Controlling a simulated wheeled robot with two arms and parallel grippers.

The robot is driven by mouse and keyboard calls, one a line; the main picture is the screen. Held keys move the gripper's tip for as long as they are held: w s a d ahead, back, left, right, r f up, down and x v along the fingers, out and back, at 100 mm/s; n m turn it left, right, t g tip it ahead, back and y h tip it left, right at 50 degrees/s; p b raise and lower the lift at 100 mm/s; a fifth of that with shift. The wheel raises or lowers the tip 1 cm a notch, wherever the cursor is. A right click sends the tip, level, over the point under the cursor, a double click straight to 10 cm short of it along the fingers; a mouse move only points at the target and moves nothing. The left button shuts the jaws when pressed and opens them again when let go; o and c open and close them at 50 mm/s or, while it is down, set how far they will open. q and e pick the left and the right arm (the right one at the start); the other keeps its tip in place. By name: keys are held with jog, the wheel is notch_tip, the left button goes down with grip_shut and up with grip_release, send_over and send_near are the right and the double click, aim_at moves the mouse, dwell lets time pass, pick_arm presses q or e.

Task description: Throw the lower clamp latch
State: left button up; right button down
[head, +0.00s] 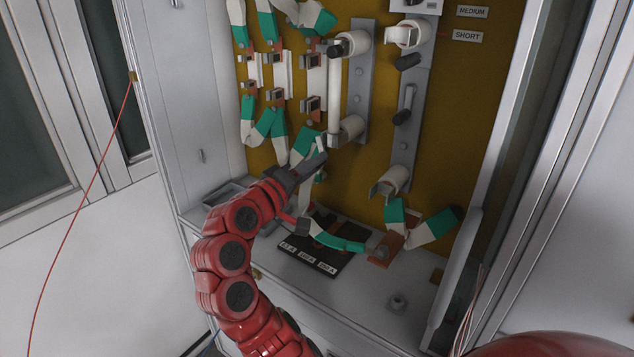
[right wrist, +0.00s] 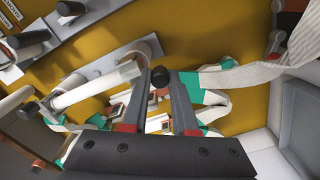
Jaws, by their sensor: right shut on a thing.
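A white tube fuse (head: 334,95) stands upright between an upper clamp (head: 355,42) and the lower clamp (head: 350,128) on a grey rail. The lower clamp also shows in the right wrist view (right wrist: 146,48), with the fuse (right wrist: 95,86) running left from it. My right gripper (head: 318,158) is just below and left of the lower clamp. In the right wrist view its fingers (right wrist: 166,92) are shut on the black knob of the lower clamp latch (right wrist: 160,77). That knob is hidden in the head view. My left gripper is not in view.
A second rail (head: 408,125) with open, empty clamps stands to the right. Teal and white cable ends (head: 278,135) hang close to the left of my gripper. A dark labelled tray (head: 322,245) lies on the cabinet floor below. The right cabinet floor is mostly free.

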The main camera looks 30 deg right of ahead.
jog(key=shift+w+a+f+m+b, duration=0.15)
jog(key=shift+w+m+b, duration=0.1)
jog(key=shift+m+b, duration=0.5)
jog(key=c, duration=0.7)
grip_release()
jog(key=shift+a, duration=0.1)
jog(key=b+v, duration=0.1)
jog(key=v, duration=1.6)
jog(key=shift+s+a, duration=0.1)
jog(key=shift+s, duration=0.05)
